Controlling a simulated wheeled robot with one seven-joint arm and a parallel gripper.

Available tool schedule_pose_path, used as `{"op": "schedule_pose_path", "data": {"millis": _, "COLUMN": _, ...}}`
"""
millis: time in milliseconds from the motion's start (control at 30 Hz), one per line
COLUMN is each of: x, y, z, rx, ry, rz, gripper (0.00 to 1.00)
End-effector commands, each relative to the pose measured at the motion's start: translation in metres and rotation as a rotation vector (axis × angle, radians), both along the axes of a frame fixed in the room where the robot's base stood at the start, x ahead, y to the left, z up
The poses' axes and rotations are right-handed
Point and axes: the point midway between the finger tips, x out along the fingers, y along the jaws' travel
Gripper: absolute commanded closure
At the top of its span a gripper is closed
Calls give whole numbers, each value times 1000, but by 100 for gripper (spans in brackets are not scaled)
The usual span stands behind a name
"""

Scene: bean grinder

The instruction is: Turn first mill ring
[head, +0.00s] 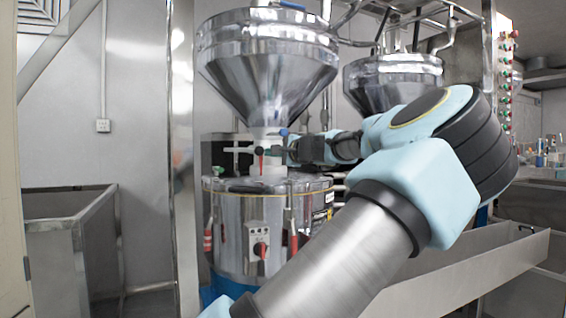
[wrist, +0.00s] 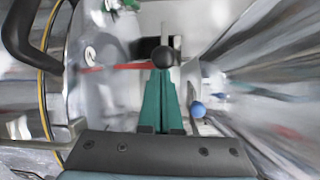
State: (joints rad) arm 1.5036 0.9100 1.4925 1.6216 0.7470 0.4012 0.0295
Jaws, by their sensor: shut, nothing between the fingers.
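The first mill is a shiny metal drum (head: 236,225) under a large steel hopper (head: 268,60) in the head view. A pale neck (head: 266,180) joins them and carries small levers; I cannot tell which part is the ring. One lever (head: 261,162) is red with a black knob; in the wrist view the red lever (wrist: 122,68) ends in a black knob (wrist: 163,56). My gripper (head: 279,153) is at the right of the neck. Its green fingers (wrist: 161,76) are together and empty, tips at or very near the knob. Contact cannot be told.
A blue knob (wrist: 197,109) sits right of my fingers. A black curved handle (wrist: 38,40) is on the drum top at left. A second hopper (head: 392,80) stands behind my arm. A steel post (head: 184,170) is left of the mill; a metal trough (head: 470,270) is at right.

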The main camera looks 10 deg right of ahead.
Motion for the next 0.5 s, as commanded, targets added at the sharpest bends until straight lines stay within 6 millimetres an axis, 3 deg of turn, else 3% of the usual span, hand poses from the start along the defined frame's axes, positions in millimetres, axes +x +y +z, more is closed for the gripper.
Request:
{"op": "schedule_pose_path", "data": {"millis": 200, "x": 2, "y": 18, "z": -1, "rx": -2, "ry": 0, "rz": 3, "gripper": 100}}
{"op": "schedule_pose_path", "data": {"millis": 500, "x": 3, "y": 23, "z": 1, "rx": -1, "ry": -1, "rz": 3, "gripper": 100}}
